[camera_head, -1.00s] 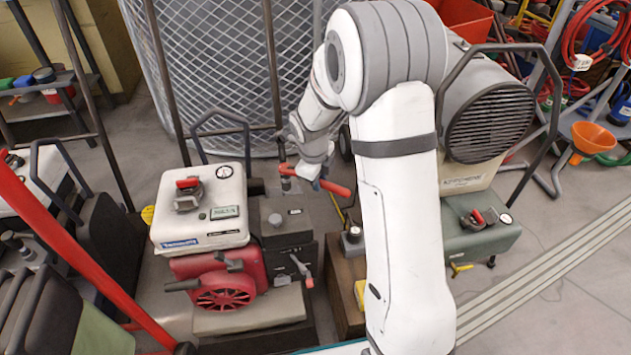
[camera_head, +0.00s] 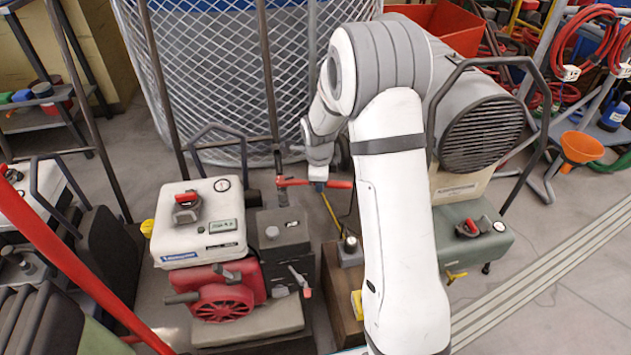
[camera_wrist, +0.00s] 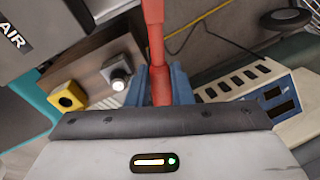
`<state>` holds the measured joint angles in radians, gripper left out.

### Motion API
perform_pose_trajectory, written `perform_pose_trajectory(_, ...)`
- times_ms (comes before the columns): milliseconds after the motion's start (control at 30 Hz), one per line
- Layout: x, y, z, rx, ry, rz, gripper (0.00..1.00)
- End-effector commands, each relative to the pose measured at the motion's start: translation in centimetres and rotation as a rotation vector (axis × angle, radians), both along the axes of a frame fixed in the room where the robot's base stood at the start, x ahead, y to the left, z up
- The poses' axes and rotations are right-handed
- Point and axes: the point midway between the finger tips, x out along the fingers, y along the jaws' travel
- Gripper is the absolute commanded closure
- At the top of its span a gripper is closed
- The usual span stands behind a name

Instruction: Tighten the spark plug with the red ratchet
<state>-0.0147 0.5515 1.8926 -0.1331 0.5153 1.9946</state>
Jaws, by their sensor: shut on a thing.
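My gripper (camera_head: 318,185) is shut on the ratchet's handle. In the wrist view the red ratchet (camera_wrist: 153,30) runs up and away between the blue fingers of my gripper (camera_wrist: 159,85). Its far end is cut off by the top edge there. I cannot make out the spark plug, nor whether the ratchet is seated on it.
The red and white engine unit (camera_head: 225,285) stands at front left with a dark grey block (camera_head: 283,236) beside it. A wooden box with a silver knob (camera_head: 350,243) is to its right. A green tank (camera_head: 475,230) stands further right. A mesh fence (camera_head: 215,60) rises behind.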

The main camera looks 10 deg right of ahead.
Motion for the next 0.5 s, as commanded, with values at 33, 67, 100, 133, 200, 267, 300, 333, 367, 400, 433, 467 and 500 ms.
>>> perform_pose_trajectory(33,0.2,-0.1,0.2,0.0,-0.001,0.012,1.0)
perform_pose_trajectory(67,0.4,-0.1,0.2,0.0,-0.001,0.029,1.0)
perform_pose_trajectory(100,0.7,-0.1,0.2,0.001,0.0,0.056,1.0)
perform_pose_trajectory(133,1.0,-0.2,0.3,0.001,0.0,0.082,1.0)
perform_pose_trajectory(200,1.7,-0.3,0.3,0.002,-0.001,0.145,1.0)
perform_pose_trajectory(267,2.4,-0.4,0.3,0.0,-0.001,0.201,1.0)
perform_pose_trajectory(300,2.8,-0.4,0.3,0.001,-0.001,0.236,1.0)
perform_pose_trajectory(333,3.0,-0.5,0.2,0.001,0.0,0.263,1.0)
perform_pose_trajectory(367,3.3,-0.5,0.3,0.002,-0.001,0.288,1.0)
perform_pose_trajectory(400,3.6,-0.5,0.2,0.0,-0.001,0.318,1.0)
perform_pose_trajectory(433,3.8,-0.5,0.2,0.001,0.0,0.338,1.0)
perform_pose_trajectory(467,4.0,-0.5,0.1,0.001,-0.001,0.355,1.0)
perform_pose_trajectory(500,4.2,-0.6,0.1,0.001,-0.001,0.373,1.0)
